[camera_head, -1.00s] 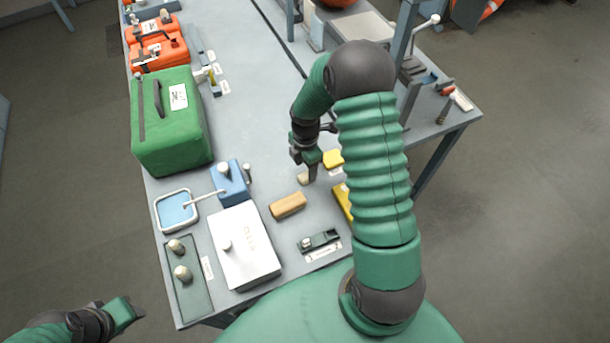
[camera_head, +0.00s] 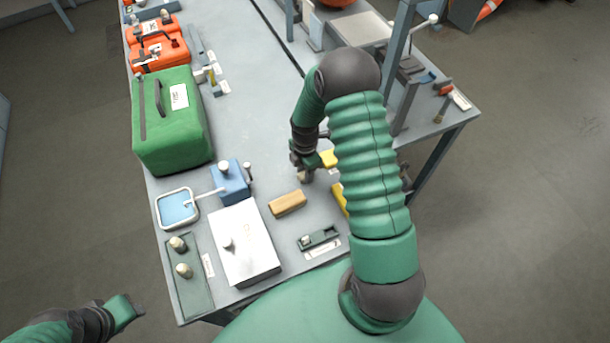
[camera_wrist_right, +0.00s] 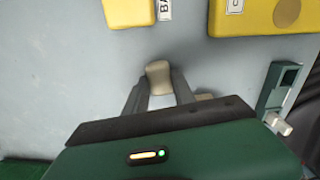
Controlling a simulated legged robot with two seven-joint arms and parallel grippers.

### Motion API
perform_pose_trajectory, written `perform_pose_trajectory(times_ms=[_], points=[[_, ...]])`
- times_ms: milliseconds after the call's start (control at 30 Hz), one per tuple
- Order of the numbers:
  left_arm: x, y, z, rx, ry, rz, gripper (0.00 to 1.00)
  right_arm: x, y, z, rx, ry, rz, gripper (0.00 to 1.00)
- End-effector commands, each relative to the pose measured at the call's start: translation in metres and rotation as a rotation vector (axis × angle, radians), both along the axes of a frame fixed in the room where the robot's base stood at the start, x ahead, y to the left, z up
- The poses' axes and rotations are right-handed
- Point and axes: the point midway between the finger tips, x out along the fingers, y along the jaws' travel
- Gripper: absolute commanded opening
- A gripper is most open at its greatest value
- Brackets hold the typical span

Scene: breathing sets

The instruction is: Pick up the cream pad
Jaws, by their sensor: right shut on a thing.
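The cream pad (camera_wrist_right: 158,75) is a small rounded block between the fingertips of my right gripper (camera_wrist_right: 159,88) in the right wrist view. The gripper is shut on it. In the head view the pad (camera_head: 305,176) shows just below the right gripper (camera_head: 303,166), close to the grey table (camera_head: 255,120). I cannot tell whether it touches the tabletop. My left gripper (camera_head: 130,308) is at the lower left, off the table; whether its jaws are open is unclear.
A tan block (camera_head: 287,203) lies left of the pad. Yellow pieces (camera_wrist_right: 130,12) lie nearby, labelled. A green device (camera_head: 318,239), a white box (camera_head: 243,245), a blue pump-like piece (camera_head: 230,182) and a green bag (camera_head: 170,125) stand around. The table's middle is clear.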

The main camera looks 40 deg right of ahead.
Motion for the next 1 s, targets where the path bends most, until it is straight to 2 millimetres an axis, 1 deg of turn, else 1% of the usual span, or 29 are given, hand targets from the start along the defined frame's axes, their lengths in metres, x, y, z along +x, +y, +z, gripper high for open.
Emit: perform_pose_trajectory(times_ms=[133,233,333,500,600,700,933,967,1000], points=[[0.000,0.000,0.000,0.000,0.000,0.000,0.36,0.000,0.000,0.001,0.000,-0.001,0.001,0.00],[0.000,0.000,-0.002,0.000,0.000,0.000,0.36,0.001,0.000,0.010,0.000,-0.003,0.000,0.00],[0.000,0.000,-0.005,0.000,0.000,0.000,0.36,0.001,-0.001,0.032,-0.002,-0.007,0.000,0.00],[0.000,0.000,-0.009,0.000,0.000,0.000,0.36,0.001,-0.001,0.074,-0.003,-0.006,0.000,0.00],[0.000,0.000,-0.010,0.000,0.000,0.000,0.36,0.001,0.000,0.091,-0.001,-0.003,0.000,0.00],[0.000,0.000,-0.010,0.000,0.000,0.000,0.36,0.000,0.000,0.099,0.000,0.000,0.000,0.00],[0.000,0.000,-0.010,0.000,0.000,0.000,0.36,0.000,0.000,0.100,0.001,0.001,0.000,0.00],[0.000,0.000,-0.010,0.000,0.000,0.000,0.36,0.000,0.000,0.100,0.001,0.000,0.000,0.27],[0.000,0.000,-0.010,0.000,0.000,0.000,0.36,0.000,0.000,0.100,0.001,0.000,0.000,0.22]])
